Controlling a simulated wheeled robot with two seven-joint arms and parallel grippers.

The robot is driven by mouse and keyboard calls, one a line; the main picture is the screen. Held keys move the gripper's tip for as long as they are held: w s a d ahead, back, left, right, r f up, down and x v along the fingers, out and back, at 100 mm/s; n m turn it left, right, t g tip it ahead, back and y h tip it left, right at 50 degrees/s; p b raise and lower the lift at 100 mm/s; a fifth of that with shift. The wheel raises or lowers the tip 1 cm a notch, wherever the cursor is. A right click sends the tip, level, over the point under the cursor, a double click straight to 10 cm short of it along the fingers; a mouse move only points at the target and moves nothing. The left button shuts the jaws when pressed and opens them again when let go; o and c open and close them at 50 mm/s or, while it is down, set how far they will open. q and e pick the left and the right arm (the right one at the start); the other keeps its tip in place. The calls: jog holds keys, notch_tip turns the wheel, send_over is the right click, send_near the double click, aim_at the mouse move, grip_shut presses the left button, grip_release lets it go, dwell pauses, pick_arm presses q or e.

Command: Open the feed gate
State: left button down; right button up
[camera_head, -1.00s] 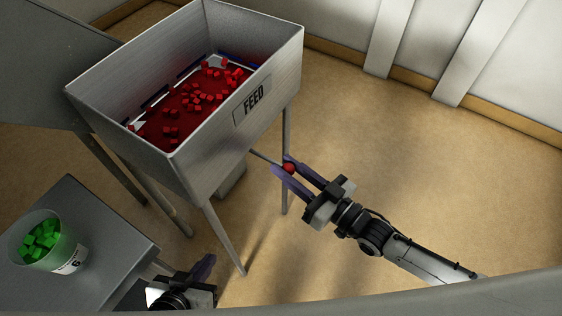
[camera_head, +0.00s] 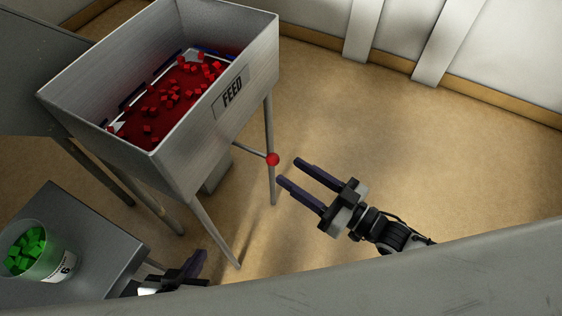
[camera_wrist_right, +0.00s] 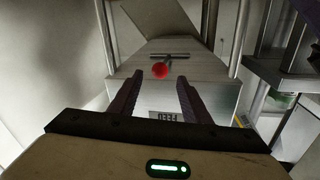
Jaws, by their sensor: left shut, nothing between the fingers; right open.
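The grey feed hopper (camera_head: 180,165) stands on legs at the upper left, marked FEED, with red cubes (camera_head: 170,95) inside. A thin rod (camera_head: 250,150) comes out from under it and ends in a red ball knob (camera_head: 273,159). My right gripper (camera_head: 289,171) is open and empty, its fingertips just to the right of the knob and apart from it. In the right wrist view the knob (camera_wrist_right: 160,71) shows beyond and between the open fingers (camera_wrist_right: 157,82). My left gripper (camera_head: 203,267) is shut and empty at the bottom, beside the grey table; its arm is mostly hidden.
A grey table (camera_head: 105,235) at the lower left holds a clear bucket (camera_head: 62,265) marked 6 with green cubes. A pale rail (camera_head: 400,275) crosses the bottom right. The floor (camera_head: 390,130) right of the hopper is clear.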

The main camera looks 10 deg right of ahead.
pick_arm(q)
jog(key=shift+w, duration=0.1)
pick_arm(e)
jog(key=shift+v, duration=1.6)
jog(key=shift+s, duration=0.1)
